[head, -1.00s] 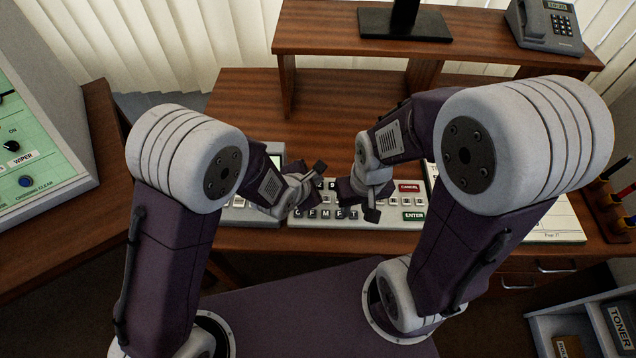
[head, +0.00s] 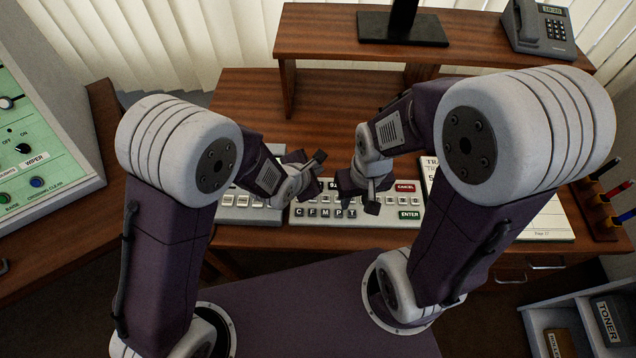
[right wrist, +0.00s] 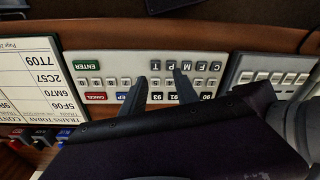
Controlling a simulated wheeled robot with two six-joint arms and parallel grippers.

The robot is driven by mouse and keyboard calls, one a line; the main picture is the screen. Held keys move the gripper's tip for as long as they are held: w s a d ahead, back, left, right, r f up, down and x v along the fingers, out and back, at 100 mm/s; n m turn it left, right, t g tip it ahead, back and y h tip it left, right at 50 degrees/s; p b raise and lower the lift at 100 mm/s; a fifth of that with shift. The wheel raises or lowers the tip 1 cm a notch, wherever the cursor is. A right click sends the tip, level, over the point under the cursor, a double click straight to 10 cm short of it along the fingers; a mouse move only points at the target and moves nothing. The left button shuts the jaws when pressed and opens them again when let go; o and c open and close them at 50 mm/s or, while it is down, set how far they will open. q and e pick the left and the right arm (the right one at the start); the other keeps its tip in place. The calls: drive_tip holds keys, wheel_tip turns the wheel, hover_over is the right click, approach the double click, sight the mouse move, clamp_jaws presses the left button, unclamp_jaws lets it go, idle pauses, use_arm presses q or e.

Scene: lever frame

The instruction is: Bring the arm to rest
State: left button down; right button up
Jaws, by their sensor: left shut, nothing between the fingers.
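My left gripper (head: 316,173) is shut and empty, just above the back left of the keypad (head: 300,222). My right gripper (head: 358,197) is over the middle of the same keypad. In the right wrist view its two dark fingers (right wrist: 160,77) stand apart with nothing between them, over the keys. I cannot tell if they touch the keypad. A green control panel (head: 50,120) stands at the far left, out of reach of both grippers as they stand. It carries a black knob (head: 22,148) by a WIPER label, whose setting is too small to read.
A second grey key unit (head: 240,213) lies left of the keypad. A page of printed codes (right wrist: 30,80) lies on its other side. A raised shelf (head: 335,50) holds a monitor stand and a phone (head: 540,28). A pen holder (head: 600,215) stands at the right.

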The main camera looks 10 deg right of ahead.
clamp_jaws()
idle(1.6)
